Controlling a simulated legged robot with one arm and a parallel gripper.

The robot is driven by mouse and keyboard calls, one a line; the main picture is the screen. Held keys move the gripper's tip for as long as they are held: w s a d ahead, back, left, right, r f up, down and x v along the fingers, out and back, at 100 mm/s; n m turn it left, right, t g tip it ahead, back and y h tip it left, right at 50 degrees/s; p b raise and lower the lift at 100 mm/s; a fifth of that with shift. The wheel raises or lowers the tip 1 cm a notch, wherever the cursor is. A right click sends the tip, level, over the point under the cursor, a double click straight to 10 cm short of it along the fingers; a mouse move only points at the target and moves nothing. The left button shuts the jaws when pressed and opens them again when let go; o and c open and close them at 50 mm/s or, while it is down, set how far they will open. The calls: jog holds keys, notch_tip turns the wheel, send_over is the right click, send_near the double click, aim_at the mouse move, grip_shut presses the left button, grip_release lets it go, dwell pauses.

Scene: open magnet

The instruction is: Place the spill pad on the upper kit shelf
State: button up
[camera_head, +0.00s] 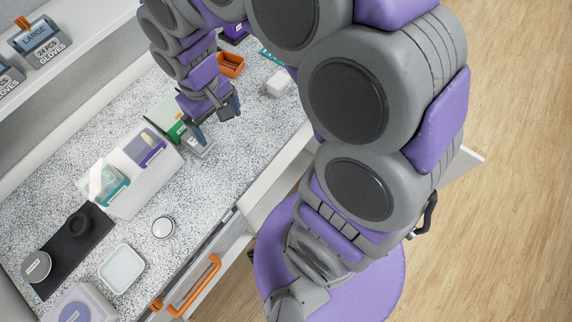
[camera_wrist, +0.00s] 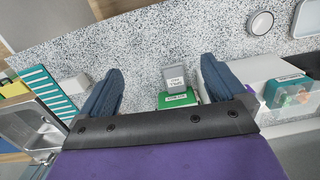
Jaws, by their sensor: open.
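A small grey labelled packet (camera_wrist: 174,77), apparently the spill pad, lies on the speckled counter beside a green labelled box (camera_wrist: 179,99). The packet also shows in the head view (camera_head: 201,149), partly behind a finger, with the green box (camera_head: 165,117) to its left. My gripper (camera_head: 216,119) is open above the counter, close to the packet. In the wrist view its two blue-grey fingers (camera_wrist: 162,70) stand wide apart, with the packet between them in the picture and nothing held. A white shelf (camera_head: 95,27) runs along the upper left; I cannot tell whether it is the upper kit shelf.
A white stand with clear bins (camera_head: 148,188) is left of the packet. Glove boxes (camera_head: 40,42) sit on the shelf. An orange bin (camera_head: 230,65) and a white block (camera_head: 278,83) are beyond my gripper. An open drawer with an orange handle (camera_head: 194,288) juts from the counter front.

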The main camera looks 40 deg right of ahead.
jog(key=s+d+r+m, duration=0.1)
jog(key=s+d+r, duration=0.1)
jog(key=s, duration=0.7)
jog(key=s+d+r+m+g, duration=0.1)
jog(key=s+d, duration=0.1)
jog(key=s, duration=0.7)
jog(key=shift+s+d+r+m, duration=0.3)
jog(key=shift+s+r, duration=0.05)
jog(key=shift+o, duration=0.2)
jog(key=shift+s, duration=0.5)
